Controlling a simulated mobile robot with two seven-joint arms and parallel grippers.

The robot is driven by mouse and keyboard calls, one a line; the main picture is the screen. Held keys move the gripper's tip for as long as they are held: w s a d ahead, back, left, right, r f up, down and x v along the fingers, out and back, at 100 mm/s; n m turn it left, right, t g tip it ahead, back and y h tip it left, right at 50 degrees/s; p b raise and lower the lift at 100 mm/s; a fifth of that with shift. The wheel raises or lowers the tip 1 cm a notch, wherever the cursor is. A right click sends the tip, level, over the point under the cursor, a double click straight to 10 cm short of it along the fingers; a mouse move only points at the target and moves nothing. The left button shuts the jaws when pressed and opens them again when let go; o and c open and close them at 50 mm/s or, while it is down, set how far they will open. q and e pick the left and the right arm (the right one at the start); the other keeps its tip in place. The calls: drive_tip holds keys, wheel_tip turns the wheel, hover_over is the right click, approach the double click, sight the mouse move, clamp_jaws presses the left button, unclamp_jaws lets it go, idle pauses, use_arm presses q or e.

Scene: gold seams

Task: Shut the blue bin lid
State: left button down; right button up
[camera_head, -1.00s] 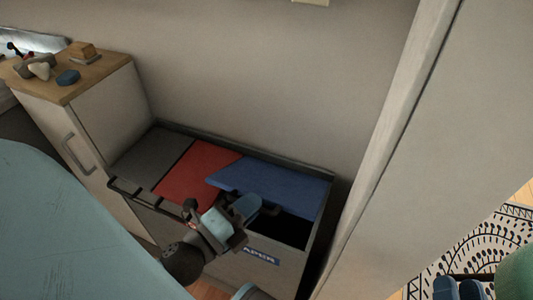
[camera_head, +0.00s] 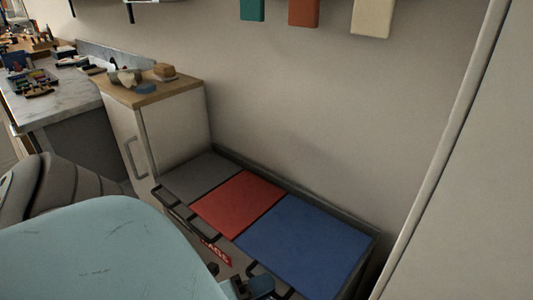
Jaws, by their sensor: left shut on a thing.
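The blue bin lid (camera_head: 305,246) lies flat over the right compartment of the bin unit (camera_head: 358,272), level with the red lid (camera_head: 238,203) and the grey lid (camera_head: 205,175). No dark opening shows around it. My left gripper (camera_head: 262,284) is at the bottom edge of the head view, at the front edge of the blue lid by its dark bar handle. It is shut on the lid's handle, though its fingers are partly cut off by the picture's edge. My right gripper is out of view.
A small cabinet with a wooden top (camera_head: 148,92) stands left of the bins, with small items on it. A marble worktop (camera_head: 55,98) with several objects is farther left. A tall pale panel (camera_head: 465,170) stands close on the right.

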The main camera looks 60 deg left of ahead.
use_arm(q)
drive_tip(key=shift+f, duration=0.25)
drive_tip(key=c, duration=1.4)
unclamp_jaws()
drive_tip(key=shift+c, duration=0.2)
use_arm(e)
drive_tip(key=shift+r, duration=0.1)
use_arm(q)
drive_tip(key=shift+s, duration=0.1)
